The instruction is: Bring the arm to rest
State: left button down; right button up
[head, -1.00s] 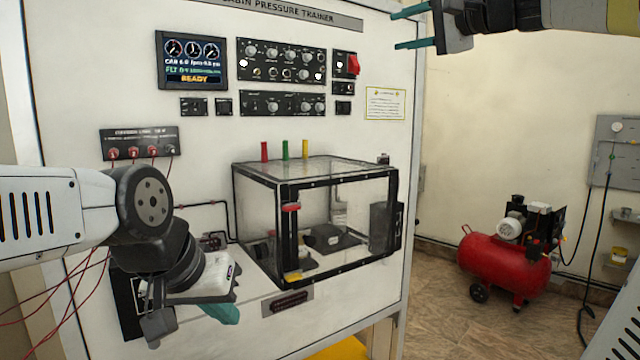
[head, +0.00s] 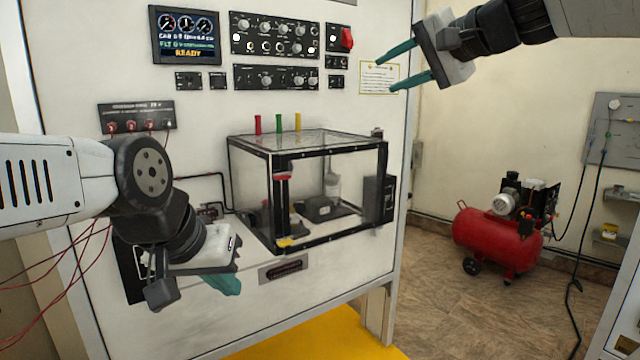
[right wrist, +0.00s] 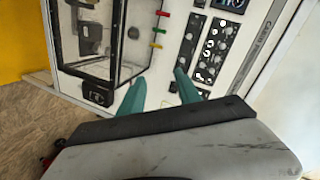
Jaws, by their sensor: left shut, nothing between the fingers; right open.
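My right gripper (head: 392,70) is at the upper right of the head view, open and empty, its two teal fingers pointing left toward the panel's right edge. In the right wrist view its fingers (right wrist: 158,88) stand apart with nothing between them. My left gripper (head: 226,285) hangs at the lower left of the head view, in front of the trainer's lower panel. Its teal fingers are together and hold nothing visible. The trainer panel (head: 350,95) stands upright, with a lit display (head: 187,35) reading READY.
A clear chamber with black edges (head: 310,150) juts from the panel between the grippers. A red switch (head: 346,38) is near the right gripper. Thin red wires (head: 90,262) hang by the left arm. A red compressor (head: 495,240) stands on the floor at right.

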jog(key=s+f+n+g+h, duration=0.2)
jog(key=s+f, duration=0.4)
jog(key=f, duration=0.4)
jog(key=s+f+n+g+h, duration=0.2)
jog(key=s+f, duration=0.4)
jog(key=f, duration=0.5)
jog(key=s+f+n+g+h, duration=0.2)
jog(key=s+f, duration=0.4)
jog(key=f, duration=0.4)
jog(key=shift+d+f+n, duration=0.15)
jog(key=shift+f+n, duration=0.15)
jog(key=shift+f, duration=0.05)
jog(key=shift+s, duration=0.1)
